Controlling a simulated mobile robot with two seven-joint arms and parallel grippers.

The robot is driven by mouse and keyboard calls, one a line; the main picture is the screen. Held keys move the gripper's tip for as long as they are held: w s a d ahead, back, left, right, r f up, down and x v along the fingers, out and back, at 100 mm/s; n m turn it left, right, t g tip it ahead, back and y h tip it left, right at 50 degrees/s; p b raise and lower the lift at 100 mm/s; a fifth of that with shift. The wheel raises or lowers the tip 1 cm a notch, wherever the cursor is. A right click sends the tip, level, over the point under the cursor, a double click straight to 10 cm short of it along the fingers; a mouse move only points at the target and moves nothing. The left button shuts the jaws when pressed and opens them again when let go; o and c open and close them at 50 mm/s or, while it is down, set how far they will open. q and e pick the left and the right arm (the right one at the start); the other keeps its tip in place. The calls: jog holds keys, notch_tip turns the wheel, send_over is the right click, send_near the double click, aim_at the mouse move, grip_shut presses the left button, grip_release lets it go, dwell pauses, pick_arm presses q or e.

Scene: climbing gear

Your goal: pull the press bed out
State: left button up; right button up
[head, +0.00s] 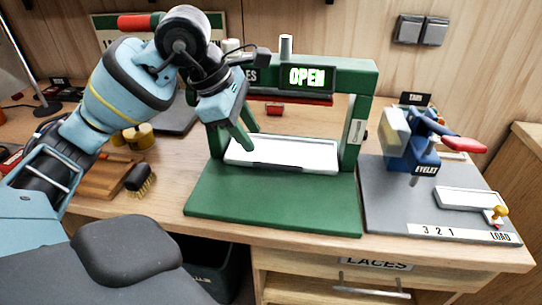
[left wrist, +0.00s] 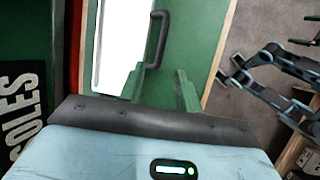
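The press bed (head: 282,154) is a white slab with a dark handle (head: 278,166) along its front edge. It lies inside the green press frame, above the green base. In the left wrist view the bed (left wrist: 118,45) is at the upper left, and its dark looped handle (left wrist: 157,42) sticks out beside it. My left gripper (head: 244,146) is at the left end of the bed. Its fingers (left wrist: 161,90) are apart, close to the near end of the handle, with nothing visibly clamped. My right gripper is not in the head view; light-blue arm parts show at the right of the wrist view.
The press (head: 362,115) shows a lit OPEN sign (head: 307,77). Its green base (head: 270,200) is clear in front of the bed. A blue eyelet tool (head: 412,150) stands on a grey board to the right. A brush (head: 140,180) lies to the left.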

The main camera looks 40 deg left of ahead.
aim_at(270, 164)
pick_arm(q)
jog(key=shift+x, duration=3.9)
jog(key=shift+d+r, duration=0.1)
grip_shut()
